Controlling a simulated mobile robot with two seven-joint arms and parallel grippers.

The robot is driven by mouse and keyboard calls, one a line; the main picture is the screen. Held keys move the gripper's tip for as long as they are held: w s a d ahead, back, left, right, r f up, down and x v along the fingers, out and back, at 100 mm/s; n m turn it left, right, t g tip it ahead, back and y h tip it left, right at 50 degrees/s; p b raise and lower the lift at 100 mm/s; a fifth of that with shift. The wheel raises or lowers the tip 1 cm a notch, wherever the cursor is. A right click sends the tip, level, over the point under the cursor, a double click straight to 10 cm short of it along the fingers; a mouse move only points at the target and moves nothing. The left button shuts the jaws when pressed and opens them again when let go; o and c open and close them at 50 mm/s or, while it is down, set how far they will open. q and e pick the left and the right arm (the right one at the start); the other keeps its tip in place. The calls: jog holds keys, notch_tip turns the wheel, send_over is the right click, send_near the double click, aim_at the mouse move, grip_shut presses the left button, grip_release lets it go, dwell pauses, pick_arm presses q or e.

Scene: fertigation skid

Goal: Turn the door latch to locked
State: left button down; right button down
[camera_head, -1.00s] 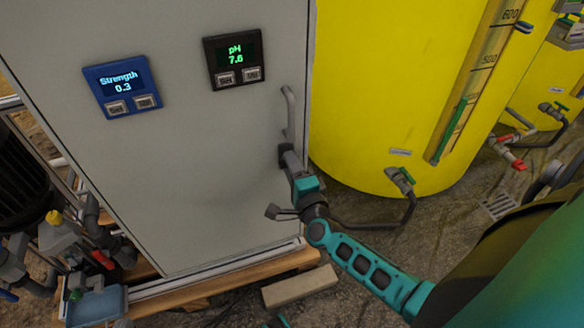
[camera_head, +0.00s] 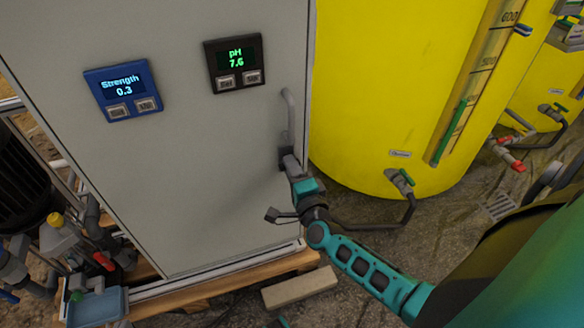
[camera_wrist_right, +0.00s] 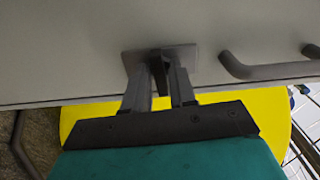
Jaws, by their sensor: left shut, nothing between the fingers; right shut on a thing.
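The door latch (camera_wrist_right: 159,64) is a dark lever on a grey plate near the edge of the grey cabinet door (camera_head: 190,190). In the right wrist view the lever stands between the two fingers of my right gripper (camera_wrist_right: 158,88), which is shut on it. In the head view my right gripper (camera_head: 288,161) is at the door's right edge, just below the door handle, and its fingers hide most of the latch (camera_head: 285,154). The latch's exact angle is hard to tell. The door looks closed. My left gripper is not in view.
A grey bar handle (camera_head: 289,112) is above the latch. Strength (camera_head: 122,87) and pH (camera_head: 234,63) panels are on the door. A yellow tank (camera_head: 375,90) stands close on the right, with a valve and pipe (camera_head: 400,182) near my arm. A wooden pallet (camera_head: 230,280) is below.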

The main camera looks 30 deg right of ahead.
jog(key=shift+n+p, duration=3.6)
jog(key=shift+n, duration=5)
jog(key=c, duration=1.2)
grip_release()
jog(key=shift+o, duration=0.2)
jog(key=p+v, duration=0.2)
jog(key=v, duration=1.1)
